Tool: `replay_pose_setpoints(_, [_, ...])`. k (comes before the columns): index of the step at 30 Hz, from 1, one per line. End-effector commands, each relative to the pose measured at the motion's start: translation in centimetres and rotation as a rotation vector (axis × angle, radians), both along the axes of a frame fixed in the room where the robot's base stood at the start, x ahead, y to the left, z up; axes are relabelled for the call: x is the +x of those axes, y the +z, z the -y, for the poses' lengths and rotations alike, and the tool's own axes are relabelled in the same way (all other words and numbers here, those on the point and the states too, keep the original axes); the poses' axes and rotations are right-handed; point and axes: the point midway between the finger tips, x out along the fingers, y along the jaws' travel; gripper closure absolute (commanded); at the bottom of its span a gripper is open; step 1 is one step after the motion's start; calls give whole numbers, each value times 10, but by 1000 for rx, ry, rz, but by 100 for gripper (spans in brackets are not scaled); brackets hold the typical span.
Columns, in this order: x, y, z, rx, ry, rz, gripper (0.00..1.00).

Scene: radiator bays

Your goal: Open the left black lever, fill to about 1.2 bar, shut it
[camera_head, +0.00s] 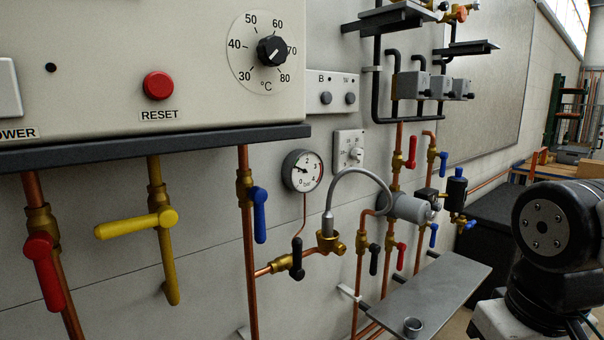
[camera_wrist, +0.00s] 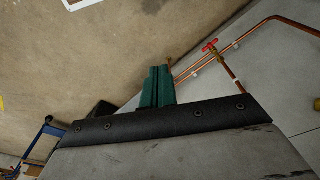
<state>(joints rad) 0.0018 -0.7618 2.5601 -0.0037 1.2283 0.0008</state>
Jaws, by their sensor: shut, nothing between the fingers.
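The left black lever (camera_head: 297,263) hangs straight down on a brass valve, across the copper pipe that slopes up to a brass fitting (camera_head: 329,242). A grey braided hose (camera_head: 357,171) loops from that fitting toward a grey cylinder. The round pressure gauge (camera_head: 302,171) is above the lever. Its needle seems to point left and slightly up; the exact reading is too small to tell. A second black lever (camera_head: 374,259) hangs further right. My gripper is in neither view; part of my arm shows at the right edge of the head view.
A blue lever (camera_head: 260,214) hangs left of the gauge; yellow (camera_head: 137,224) and red (camera_head: 44,271) levers are further left. The wrist view shows a dark-edged grey surface (camera_wrist: 180,160) and floor.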

Motion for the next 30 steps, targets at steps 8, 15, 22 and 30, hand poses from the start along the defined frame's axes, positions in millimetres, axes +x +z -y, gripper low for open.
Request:
replay_pose_setpoints(8, [0,0,0,0,0,0,100])
replay_pose_setpoints(15, [2,-5,-4,1,20,-26,59])
replay_pose_setpoints(22, [32,-46,-20,-11,106,-153,59])
replay_pose_setpoints(30, [145,-121,-68,-1,226,105,59])
